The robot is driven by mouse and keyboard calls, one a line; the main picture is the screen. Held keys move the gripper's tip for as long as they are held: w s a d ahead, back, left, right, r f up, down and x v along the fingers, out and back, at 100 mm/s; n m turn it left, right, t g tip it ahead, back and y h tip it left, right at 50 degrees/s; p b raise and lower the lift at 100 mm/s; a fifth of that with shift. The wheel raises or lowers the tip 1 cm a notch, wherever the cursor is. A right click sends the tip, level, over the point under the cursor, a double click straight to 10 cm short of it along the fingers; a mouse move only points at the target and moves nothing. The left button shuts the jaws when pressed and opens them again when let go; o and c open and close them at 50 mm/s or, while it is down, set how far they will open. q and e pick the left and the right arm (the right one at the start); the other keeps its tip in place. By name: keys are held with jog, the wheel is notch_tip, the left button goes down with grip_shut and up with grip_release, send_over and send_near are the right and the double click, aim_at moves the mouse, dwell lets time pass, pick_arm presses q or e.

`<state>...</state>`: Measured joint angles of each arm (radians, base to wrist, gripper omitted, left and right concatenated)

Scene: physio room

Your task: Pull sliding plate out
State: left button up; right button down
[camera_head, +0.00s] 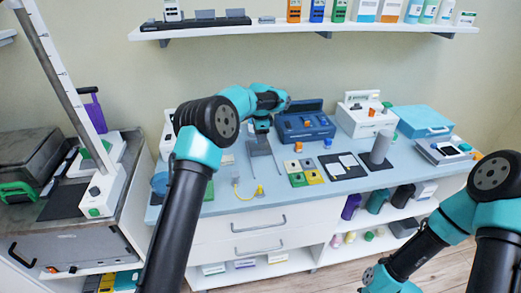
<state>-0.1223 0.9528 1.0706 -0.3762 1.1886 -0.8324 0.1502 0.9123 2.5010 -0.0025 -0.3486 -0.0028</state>
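I cannot tell for sure which part is the sliding plate. A blue device (304,121) with orange knobs stands at the back of the blue-topped counter (225,195). A white device (364,116) stands to its right, and a flatter white device (445,152) with a dark display lies at the right end. My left gripper (264,166) points down over the counter, left of the blue device. Its two thin fingers look spread apart, with nothing seen between them. My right arm is low at the right; its teal end (385,281) is at the bottom edge and its fingers are not visible.
Coloured blocks (305,179), a dark mat (342,174) with white cards, a grey cylinder (381,147) and a light blue case (421,122) crowd the counter. A small yellow piece (260,190) lies in front of my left gripper. A wall shelf (300,29) hangs above.

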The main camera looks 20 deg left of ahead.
aim_at(261, 150)
pick_arm(q)
notch_tip(261, 150, down, 7)
dwell(0.3)
jog(key=shift+c, duration=0.2)
grip_shut()
dwell(0.4)
